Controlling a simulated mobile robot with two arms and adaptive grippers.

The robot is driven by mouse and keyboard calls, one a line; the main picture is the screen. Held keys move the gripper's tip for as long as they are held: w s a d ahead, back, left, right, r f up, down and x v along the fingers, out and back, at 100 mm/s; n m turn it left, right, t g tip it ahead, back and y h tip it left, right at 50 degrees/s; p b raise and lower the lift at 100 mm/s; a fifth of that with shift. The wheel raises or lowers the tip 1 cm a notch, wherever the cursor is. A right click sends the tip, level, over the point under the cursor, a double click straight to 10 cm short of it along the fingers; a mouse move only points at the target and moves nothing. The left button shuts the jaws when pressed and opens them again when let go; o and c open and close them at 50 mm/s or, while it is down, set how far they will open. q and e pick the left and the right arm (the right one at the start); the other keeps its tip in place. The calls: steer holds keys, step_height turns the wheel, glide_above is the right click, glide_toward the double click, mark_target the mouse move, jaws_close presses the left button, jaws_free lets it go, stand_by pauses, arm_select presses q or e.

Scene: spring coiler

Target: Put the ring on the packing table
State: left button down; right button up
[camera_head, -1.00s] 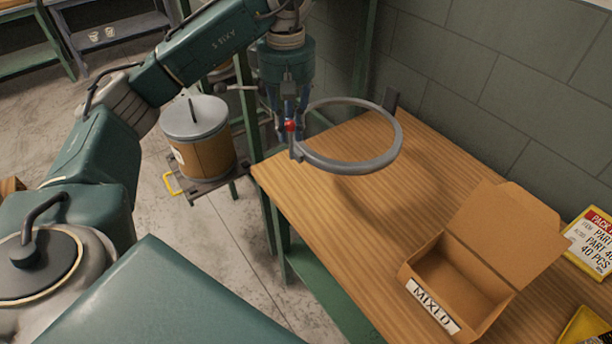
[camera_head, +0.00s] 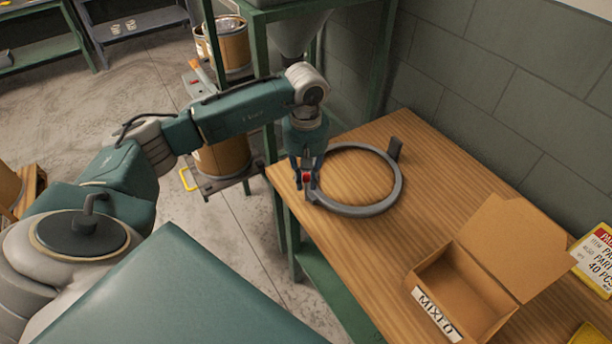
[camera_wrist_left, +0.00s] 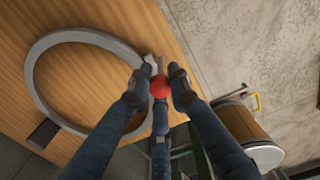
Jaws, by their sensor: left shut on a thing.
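The grey ring (camera_head: 399,185) is at the far left part of the wooden packing table (camera_head: 420,160), lying flat on the top or just above it; I cannot tell which. My left gripper (camera_head: 307,188) points down at the ring's left side and is shut on its red knob. The left wrist view shows the fingers (camera_wrist_left: 158,88) closed around the red knob (camera_wrist_left: 159,87), with the ring (camera_wrist_left: 38,92) reaching out to the left over the wood. My right gripper is not in view.
A sign (camera_head: 597,262) is at the right edge. A small dark block (camera_head: 396,148) stands beside the ring. A drum (camera_head: 222,160) is left of the table.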

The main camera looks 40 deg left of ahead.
arm_select(q)
steer(key=c, duration=1.6)
jaws_free()
steer(key=shift+c, duration=0.2)
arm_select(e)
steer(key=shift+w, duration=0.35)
arm_select(q)
steer(key=shift+r, duration=0.1)
steer(key=shift+r, duration=0.35)
step_height(320, 180, up, 11)
steer(key=b, duration=0.3)
steer(key=shift+r, duration=0.1)
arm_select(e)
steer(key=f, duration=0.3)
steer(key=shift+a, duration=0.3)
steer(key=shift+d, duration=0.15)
